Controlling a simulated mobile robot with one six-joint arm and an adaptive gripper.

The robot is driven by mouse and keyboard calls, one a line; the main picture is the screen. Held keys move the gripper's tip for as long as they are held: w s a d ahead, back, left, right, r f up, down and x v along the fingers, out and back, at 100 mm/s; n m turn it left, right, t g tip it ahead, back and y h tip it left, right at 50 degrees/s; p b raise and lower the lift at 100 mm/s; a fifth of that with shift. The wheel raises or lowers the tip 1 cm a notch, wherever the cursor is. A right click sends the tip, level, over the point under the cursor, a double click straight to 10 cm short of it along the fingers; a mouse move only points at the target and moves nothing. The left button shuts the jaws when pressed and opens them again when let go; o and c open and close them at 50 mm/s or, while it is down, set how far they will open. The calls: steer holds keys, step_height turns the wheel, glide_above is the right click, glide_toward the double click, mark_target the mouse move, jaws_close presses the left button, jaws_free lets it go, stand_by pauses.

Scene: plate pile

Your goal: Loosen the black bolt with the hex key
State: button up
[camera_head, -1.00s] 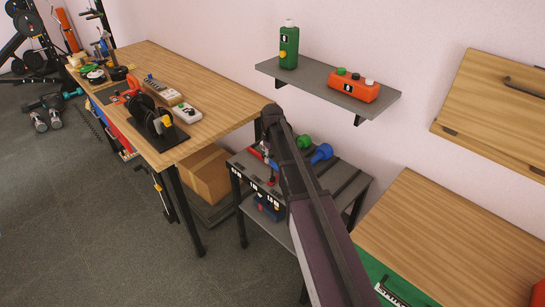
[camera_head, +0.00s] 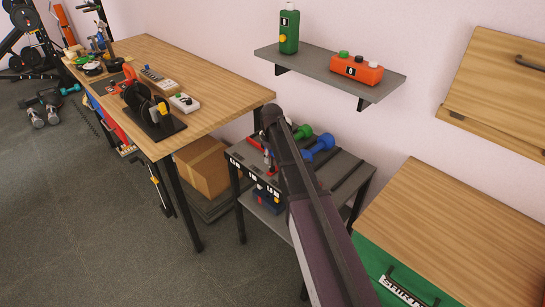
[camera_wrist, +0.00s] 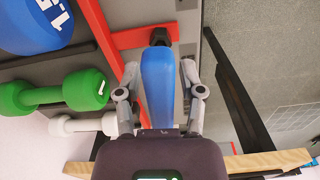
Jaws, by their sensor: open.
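In the wrist view, a long blue handle (camera_wrist: 158,95), perhaps the hex key's, lies between the two grey fingers of my gripper (camera_wrist: 158,70). The gripper is open, with one finger on each side of the handle. I cannot tell whether either finger touches it. A black piece (camera_wrist: 160,36) shows at the handle's far end, beside a red bar (camera_wrist: 130,40); I cannot tell whether it is the black bolt. In the head view, my arm hides much of this spot on the grey rack.
The grey rack (camera_head: 345,172) holds a green dumbbell (camera_head: 302,132) and a blue dumbbell (camera_head: 318,142). A wooden workbench (camera_head: 215,85) with tools stands at left. Floor at lower left is clear.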

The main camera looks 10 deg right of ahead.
jaws_close()
steer(key=shift+n, duration=0.4)
steer(key=n, duration=0.3)
steer(key=shift+n, duration=0.3)
steer(key=n, duration=0.4)
steer(key=shift+s, duration=0.1)
steer(key=n, duration=0.4)
steer(key=shift+n, duration=0.3)
steer(key=shift+s+a+n, duration=0.1)
steer(key=shift+n, duration=2.1)
